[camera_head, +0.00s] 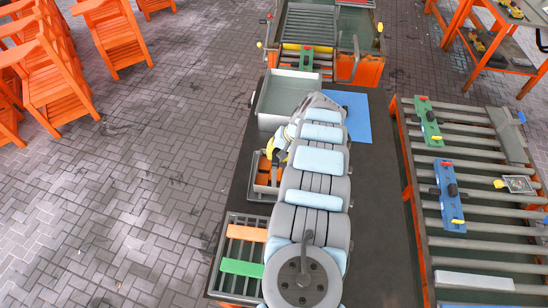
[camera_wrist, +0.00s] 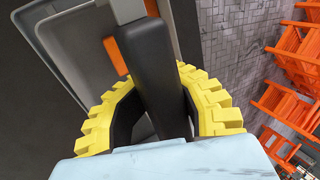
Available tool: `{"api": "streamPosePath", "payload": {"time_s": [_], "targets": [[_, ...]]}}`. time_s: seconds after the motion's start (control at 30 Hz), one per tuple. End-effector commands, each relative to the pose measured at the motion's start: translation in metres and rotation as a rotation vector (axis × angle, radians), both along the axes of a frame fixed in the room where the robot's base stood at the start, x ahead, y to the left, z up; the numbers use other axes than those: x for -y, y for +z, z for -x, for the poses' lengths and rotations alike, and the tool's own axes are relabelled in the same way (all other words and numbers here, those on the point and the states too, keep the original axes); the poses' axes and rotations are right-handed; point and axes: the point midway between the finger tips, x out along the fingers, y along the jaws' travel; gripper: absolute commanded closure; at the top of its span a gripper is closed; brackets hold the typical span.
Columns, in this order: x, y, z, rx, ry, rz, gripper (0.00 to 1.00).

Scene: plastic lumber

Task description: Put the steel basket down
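The steel basket, as far as I can tell, is the small grey container (camera_head: 254,184) with orange pieces in it, at the left edge of the dark table. My gripper (camera_head: 275,150), with yellow-toothed fingers, is over its far end, partly hidden by my arm. In the wrist view, the fingers (camera_wrist: 160,105) close around a dark upright bar (camera_wrist: 152,70), which looks like its handle. The grey walls of the basket (camera_wrist: 70,45) and one orange piece show beyond. I cannot tell whether its bottom touches the table.
The dark table (camera_head: 385,240) is bare at front right. A blue sheet (camera_head: 350,112) and an open grey bin (camera_head: 277,98) are at its far end. A slatted crate (camera_head: 226,283) with orange and green planks stands at near left. A roller conveyor (camera_head: 475,195) is on the right.

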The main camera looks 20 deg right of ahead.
Motion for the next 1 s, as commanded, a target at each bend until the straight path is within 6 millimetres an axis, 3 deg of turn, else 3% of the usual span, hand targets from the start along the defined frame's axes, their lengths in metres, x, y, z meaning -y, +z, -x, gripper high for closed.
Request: {"api": "streamPosePath", "payload": {"time_s": [0.33, 0.47, 1.0], "targets": [[0.0, -0.001, -0.001, 0.003, 0.0, 0.001, 1.0], [0.0, -0.001, -0.001, 0.002, 0.0, 0.0, 0.66], [0.004, 0.01, 0.001, 0.002, -0.001, 0.001, 0.66]]}}
